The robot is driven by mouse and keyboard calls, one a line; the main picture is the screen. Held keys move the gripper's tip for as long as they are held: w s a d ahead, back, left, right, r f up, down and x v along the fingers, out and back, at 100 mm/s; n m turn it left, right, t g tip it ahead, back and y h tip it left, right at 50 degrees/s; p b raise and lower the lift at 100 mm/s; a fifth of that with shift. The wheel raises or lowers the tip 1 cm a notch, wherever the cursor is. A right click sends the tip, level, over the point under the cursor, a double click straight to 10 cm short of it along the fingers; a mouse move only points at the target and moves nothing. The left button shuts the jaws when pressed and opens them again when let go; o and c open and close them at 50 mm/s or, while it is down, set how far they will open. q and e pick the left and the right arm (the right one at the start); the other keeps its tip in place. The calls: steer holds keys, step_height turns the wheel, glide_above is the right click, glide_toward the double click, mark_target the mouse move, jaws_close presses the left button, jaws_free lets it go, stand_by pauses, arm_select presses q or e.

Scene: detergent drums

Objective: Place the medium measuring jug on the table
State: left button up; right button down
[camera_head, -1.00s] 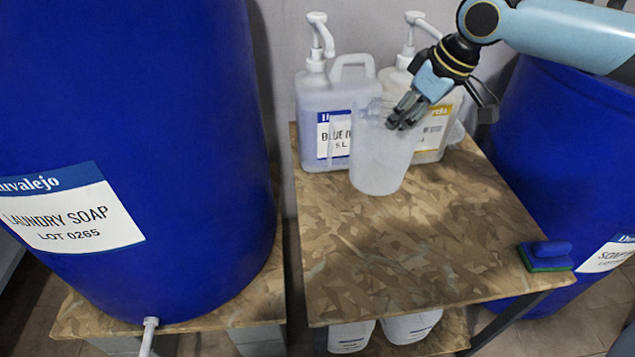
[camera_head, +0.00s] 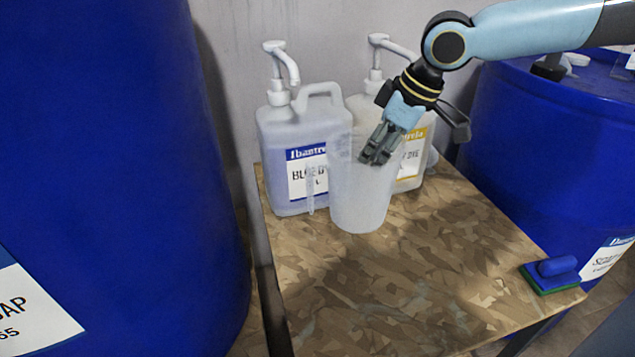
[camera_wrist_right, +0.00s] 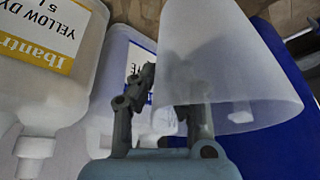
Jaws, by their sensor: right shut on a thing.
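The medium measuring jug (camera_head: 361,200) is translucent and pale. In the head view it looks upright over the wooden-patterned table (camera_head: 440,265), in front of two dye bottles. My right gripper (camera_head: 376,157) is shut on its upper right side. In the right wrist view the jug (camera_wrist_right: 225,60) fills the upper middle, and the gripper (camera_wrist_right: 165,100) shows a finger either side of its wall. The jug's base looks close to the tabletop; I cannot tell whether it touches. My left gripper is not in view.
A blue dye bottle (camera_head: 285,170) and a yellow dye bottle (camera_head: 412,160), both with pumps, stand behind the jug. A blue and green scrubber (camera_head: 553,273) lies at the right edge. Large blue drums stand left (camera_head: 110,180) and right (camera_head: 545,150). The table's front is clear.

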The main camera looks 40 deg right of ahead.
arm_select(q)
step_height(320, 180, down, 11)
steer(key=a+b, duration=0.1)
steer(key=b, duration=0.9)
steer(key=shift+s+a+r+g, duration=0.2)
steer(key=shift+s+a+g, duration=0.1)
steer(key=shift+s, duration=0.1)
arm_select(e)
steer(key=w+a+f, duration=0.4)
steer(key=w+f, duration=0.5)
steer(key=f, duration=0.1)
steer(key=shift+a+f, duration=0.15)
steer(key=shift+a, duration=0.25)
steer(key=shift+f, duration=0.2)
steer(key=c, duration=1.4)
jaws_free()
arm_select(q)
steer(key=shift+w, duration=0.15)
